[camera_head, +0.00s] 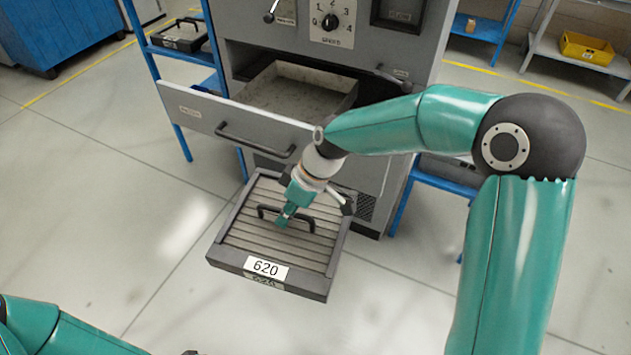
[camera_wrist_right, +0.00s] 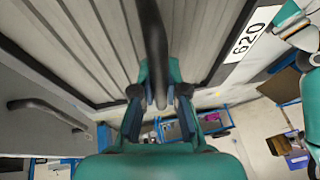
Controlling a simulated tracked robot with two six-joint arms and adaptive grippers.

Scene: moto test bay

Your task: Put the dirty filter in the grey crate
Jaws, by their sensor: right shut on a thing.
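A filter (camera_head: 240,235) with a dark frame, grey-brown pleats and a 620 label hangs in front of the grey machine, below its open drawer. My right gripper (camera_head: 284,218) is shut on the black handle (camera_head: 262,211) on its top. In the right wrist view the right gripper's fingers (camera_wrist_right: 160,98) close around the handle (camera_wrist_right: 153,45), with the pleats (camera_wrist_right: 80,40) behind. I cannot make out a grey crate in either view.
The machine's drawer (camera_head: 215,118) stands open with a grey, dusty inside, close behind the right gripper. Another black tray with a handle (camera_head: 180,38) sits on a blue rack at upper left. A yellow bin (camera_head: 587,48) stands on a shelf at upper right. The floor at left is clear.

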